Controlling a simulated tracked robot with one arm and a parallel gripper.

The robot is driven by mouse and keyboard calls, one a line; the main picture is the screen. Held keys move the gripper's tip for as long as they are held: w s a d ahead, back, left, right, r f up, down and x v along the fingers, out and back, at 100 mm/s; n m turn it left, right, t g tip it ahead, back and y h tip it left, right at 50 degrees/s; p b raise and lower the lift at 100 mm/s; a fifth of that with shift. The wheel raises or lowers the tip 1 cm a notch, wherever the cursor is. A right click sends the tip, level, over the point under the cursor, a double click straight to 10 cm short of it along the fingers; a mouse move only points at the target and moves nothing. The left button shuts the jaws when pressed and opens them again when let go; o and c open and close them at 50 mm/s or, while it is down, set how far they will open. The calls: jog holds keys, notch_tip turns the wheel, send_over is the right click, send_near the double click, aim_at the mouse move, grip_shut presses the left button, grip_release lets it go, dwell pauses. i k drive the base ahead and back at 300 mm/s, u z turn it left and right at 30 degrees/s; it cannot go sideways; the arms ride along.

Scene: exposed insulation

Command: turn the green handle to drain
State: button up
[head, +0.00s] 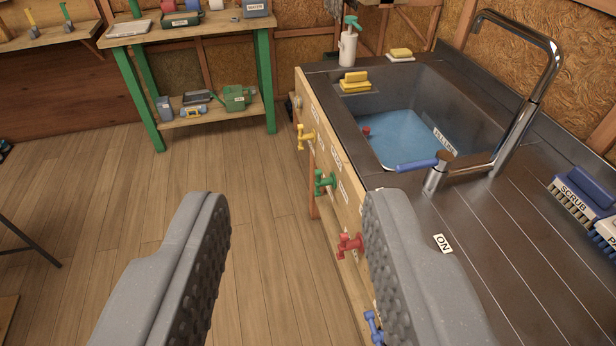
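The green handle (323,181) sticks out from the wooden front of the sink cabinet, between a yellow handle (305,137) farther off and a red handle (348,244) nearer. A blue handle (373,327) shows lower down, partly hidden by my right finger. My gripper (295,230) is open and empty, with its two grey padded fingers wide apart in the foreground. The green handle lies beyond the fingertips, near the right finger, and is not touched. The sink (468,112) holds blue water.
A chrome faucet (525,100) with a blue lever (417,165) stands at the sink's right. Sponges, a soap bottle (348,45) and scrub brushes (580,200) are on the counter. A green-legged shelf (265,75) stands at the back. The wooden floor (250,225) left of the cabinet is clear.

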aim_at(320, 182)
jog(key=u, duration=0.4)
jog(key=i, duration=1.15)
jog(key=z, duration=0.35)
